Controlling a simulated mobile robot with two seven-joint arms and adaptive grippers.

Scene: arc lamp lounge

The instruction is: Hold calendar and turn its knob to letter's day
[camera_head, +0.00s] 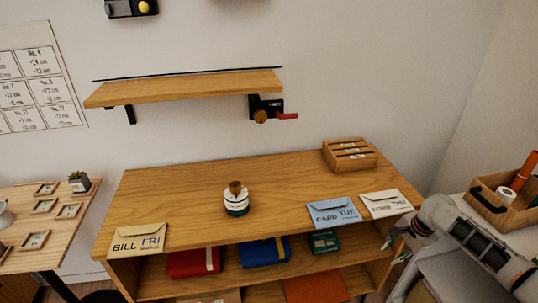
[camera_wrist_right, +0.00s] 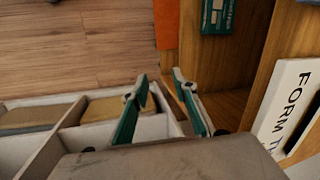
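A small round white and green device (camera_head: 236,203) with a brown knob (camera_head: 235,187) on top stands mid-desk; it looks like the calendar, but its lettering is too small to read. Three envelopes lie on the desk: BILL FRI (camera_head: 138,240) at the left, CARD TUE (camera_head: 334,214) and a white FORM one (camera_head: 386,203) at the right. The FORM envelope also shows in the right wrist view (camera_wrist_right: 291,107). My right gripper (camera_head: 396,250) is at the desk's front right corner, below the FORM envelope. Its green fingers (camera_wrist_right: 160,88) are apart and empty. My left gripper is out of view.
The wooden desk (camera_head: 185,193) has clear room around the device. A slotted wooden box (camera_head: 349,156) stands at its back right. A wall shelf (camera_head: 185,88) hangs above. Red and blue items (camera_head: 263,251) lie on the lower shelf. A side table with a wooden tray (camera_head: 490,200) is at right.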

